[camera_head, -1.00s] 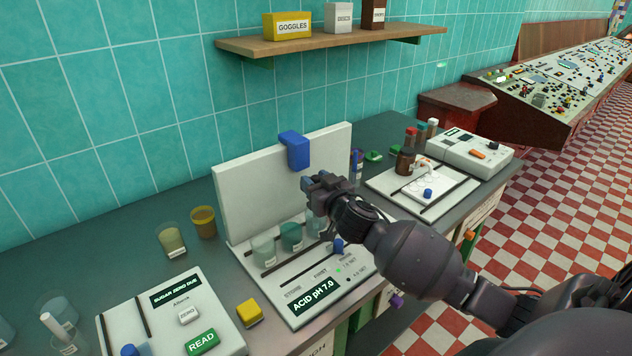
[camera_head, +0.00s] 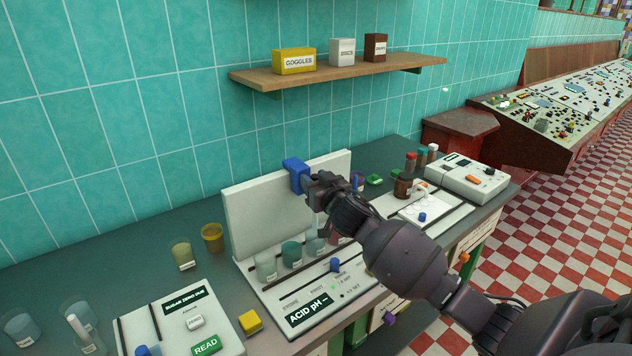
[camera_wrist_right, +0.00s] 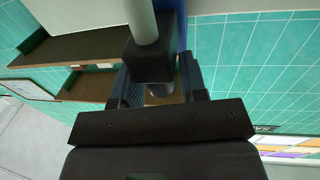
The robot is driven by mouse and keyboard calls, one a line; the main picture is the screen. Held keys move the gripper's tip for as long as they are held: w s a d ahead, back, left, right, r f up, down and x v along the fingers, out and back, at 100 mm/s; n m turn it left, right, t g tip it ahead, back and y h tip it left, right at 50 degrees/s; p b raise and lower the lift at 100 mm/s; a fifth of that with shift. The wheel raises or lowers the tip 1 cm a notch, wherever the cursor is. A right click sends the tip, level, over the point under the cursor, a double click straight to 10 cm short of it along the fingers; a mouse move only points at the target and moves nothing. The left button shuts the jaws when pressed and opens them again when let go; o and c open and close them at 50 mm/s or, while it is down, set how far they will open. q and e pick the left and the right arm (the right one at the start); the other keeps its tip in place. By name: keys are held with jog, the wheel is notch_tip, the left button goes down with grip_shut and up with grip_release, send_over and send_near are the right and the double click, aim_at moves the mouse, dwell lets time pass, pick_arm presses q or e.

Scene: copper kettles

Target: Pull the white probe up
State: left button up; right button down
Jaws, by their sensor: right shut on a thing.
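My right gripper (camera_head: 316,192) is in front of the upright white board of the pH station (camera_head: 245,205), close to the blue block (camera_head: 294,172) at the board's top. In the right wrist view, the gripper (camera_wrist_right: 160,90) is shut on the dark head of the white probe; the probe's pale rod (camera_wrist_right: 141,18) runs out of that head. In the head view the gripper hides the probe. Several cups stand in the station below, one of them green (camera_head: 291,252). The station's display (camera_head: 308,310) reads "ACID pH --". My left gripper is not in view.
A wooden shelf (camera_head: 340,72) with labelled boxes hangs on the tiled wall above. A sugar meter with a green READ button (camera_head: 206,345) and a yellow block (camera_head: 250,321) are at the left. Bottles and another device (camera_head: 466,177) stand at the right.

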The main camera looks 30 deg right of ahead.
jog(key=shift+f, duration=0.1)
jog(key=c, duration=0.9)
grip_release()
jog(key=shift+w, duration=0.1)
jog(key=shift+c, duration=0.2)
jog(key=s, duration=1.1)
jog(key=shift+a+b, duration=0.3)
jog(key=shift+a, duration=0.1)
jog(key=shift+w, duration=0.1)
